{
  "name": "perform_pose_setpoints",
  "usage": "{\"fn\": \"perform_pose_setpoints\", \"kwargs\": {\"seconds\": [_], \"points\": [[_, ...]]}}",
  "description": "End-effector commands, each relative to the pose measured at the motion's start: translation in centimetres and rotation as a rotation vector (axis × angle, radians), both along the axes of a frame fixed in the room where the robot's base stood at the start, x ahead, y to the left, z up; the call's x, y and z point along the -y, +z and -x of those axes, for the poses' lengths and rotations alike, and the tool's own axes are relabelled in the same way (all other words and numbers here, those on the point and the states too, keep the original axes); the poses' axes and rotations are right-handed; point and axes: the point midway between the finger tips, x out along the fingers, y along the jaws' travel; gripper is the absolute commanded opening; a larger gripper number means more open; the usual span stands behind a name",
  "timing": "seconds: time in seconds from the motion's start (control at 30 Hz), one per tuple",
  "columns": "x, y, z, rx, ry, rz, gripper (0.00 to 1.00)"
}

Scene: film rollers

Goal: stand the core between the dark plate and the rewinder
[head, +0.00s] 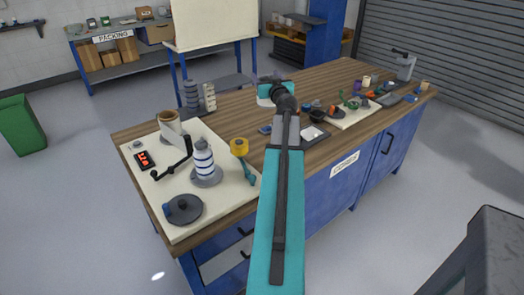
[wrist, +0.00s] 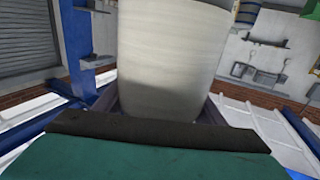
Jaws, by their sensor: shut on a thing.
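A pale, off-white cylinder, which looks like the core (wrist: 170,60), fills the middle of the wrist view. My gripper (wrist: 163,112) is shut on it; its far end is cut off by the picture's top. In the head view my gripper (head: 271,92) is over the far part of the bench, largely hidden behind my arm, and the core cannot be made out clearly. The rewinder (head: 182,163), with a black crank and a tan roll, appears to stand on the cream board at left. A round dark plate (head: 184,209) lies at that board's front.
A white-and-blue striped bottle-like roller (head: 203,158) and a yellow-topped teal stand (head: 241,155) are on the cream board (head: 222,220). Grey stacked rollers (head: 192,94) stand behind.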

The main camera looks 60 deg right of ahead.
Motion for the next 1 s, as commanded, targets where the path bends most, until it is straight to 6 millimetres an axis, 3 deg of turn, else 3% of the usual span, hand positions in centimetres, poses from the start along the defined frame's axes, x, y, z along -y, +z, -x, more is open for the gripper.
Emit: {"fn": "perform_pose_setpoints", "kwargs": {"seconds": [0.03, 0.6, 1.0], "points": [[0.0, -1.5, 0.0, 0.001, 0.0, 0.001, 0.34], [-0.1, -9.3, -0.1, 0.001, 0.001, 0.001, 0.34], [-0.1, -10.4, -0.1, 0.001, 0.002, 0.001, 0.34]]}}
